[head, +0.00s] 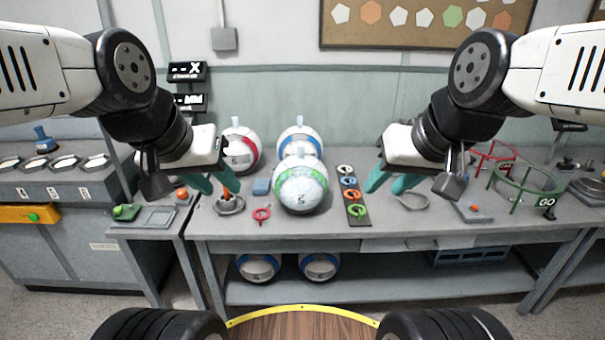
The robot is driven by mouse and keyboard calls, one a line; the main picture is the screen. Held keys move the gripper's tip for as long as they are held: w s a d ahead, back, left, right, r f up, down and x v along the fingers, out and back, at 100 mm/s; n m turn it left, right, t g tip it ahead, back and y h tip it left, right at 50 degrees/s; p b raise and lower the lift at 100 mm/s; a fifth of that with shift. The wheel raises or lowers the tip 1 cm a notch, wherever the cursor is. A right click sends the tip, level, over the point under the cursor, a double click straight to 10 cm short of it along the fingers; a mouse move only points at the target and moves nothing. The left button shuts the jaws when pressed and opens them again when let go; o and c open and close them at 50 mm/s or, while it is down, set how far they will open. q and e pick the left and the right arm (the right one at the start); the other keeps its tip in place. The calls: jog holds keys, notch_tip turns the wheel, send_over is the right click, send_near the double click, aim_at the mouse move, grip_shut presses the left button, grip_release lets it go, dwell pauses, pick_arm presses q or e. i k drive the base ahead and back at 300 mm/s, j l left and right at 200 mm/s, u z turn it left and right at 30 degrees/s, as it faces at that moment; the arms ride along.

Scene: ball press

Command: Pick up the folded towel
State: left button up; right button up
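A small blue folded piece of cloth, which looks like the folded towel (261,187), lies on the grey workbench (300,228) left of the front ball. My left gripper (221,188) is open, with its teal fingers apart, to the left of the towel in the picture. An orange item shows between or behind its fingers; I cannot tell whether they touch it. My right gripper (384,188) is open and appears empty, on the far side of the balls from the towel.
A white-and-green ball (301,187) stands close right of the towel, with a red-striped ball (241,148) and a blue-striped ball (299,142) behind. A red ring tool (262,214) lies in front. A dark strip with coloured rings (357,216) and a green ring stand (525,180) are rightward.

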aim_at(261, 187)
jog(key=i+j, duration=1.35)
